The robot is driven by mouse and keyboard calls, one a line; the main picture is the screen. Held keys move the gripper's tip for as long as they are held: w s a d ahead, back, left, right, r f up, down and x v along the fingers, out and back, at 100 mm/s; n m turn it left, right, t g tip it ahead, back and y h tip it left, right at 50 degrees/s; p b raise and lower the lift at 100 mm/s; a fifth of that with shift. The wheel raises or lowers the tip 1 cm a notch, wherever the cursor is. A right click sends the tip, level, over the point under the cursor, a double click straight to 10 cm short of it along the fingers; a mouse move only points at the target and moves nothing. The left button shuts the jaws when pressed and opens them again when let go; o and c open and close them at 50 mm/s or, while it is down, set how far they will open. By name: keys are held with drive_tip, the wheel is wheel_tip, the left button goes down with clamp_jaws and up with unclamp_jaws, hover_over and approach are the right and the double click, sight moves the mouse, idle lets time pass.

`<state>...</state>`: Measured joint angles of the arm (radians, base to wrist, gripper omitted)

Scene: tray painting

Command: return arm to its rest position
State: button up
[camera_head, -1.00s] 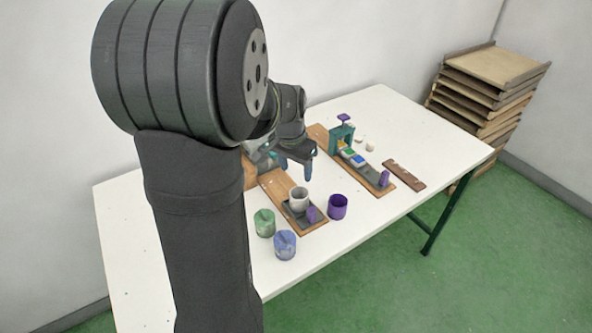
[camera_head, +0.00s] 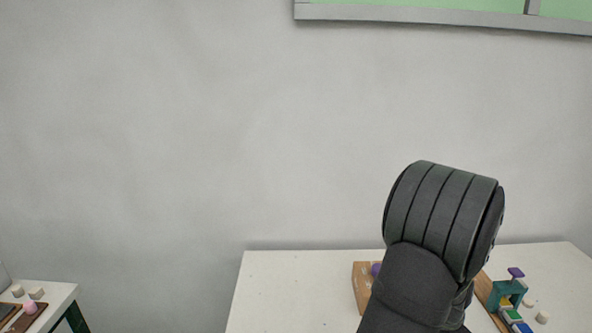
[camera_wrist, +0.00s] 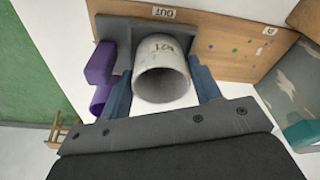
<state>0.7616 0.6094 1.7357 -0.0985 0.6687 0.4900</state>
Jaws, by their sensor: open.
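In the wrist view my gripper (camera_wrist: 160,98) is open. Its two blue-grey fingers stand on either side of a whitish cup (camera_wrist: 162,72) with dark marks on its side. Whether the fingers touch the cup I cannot tell. The cup is by a grey holder on a wooden board (camera_wrist: 235,45) marked "OUT". In the head view my dark arm (camera_head: 440,220) rises over the table at the lower right, and it hides my gripper and the cup.
In the wrist view a purple block (camera_wrist: 101,66) stands left of the cup. In the head view a teal frame with a purple top (camera_head: 507,293) stands right of my arm on the white table (camera_head: 285,290). Another table (camera_head: 55,296) is at the lower left.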

drive_tip(key=shift+r, duration=2)
drive_tip(key=shift+f, duration=0.15)
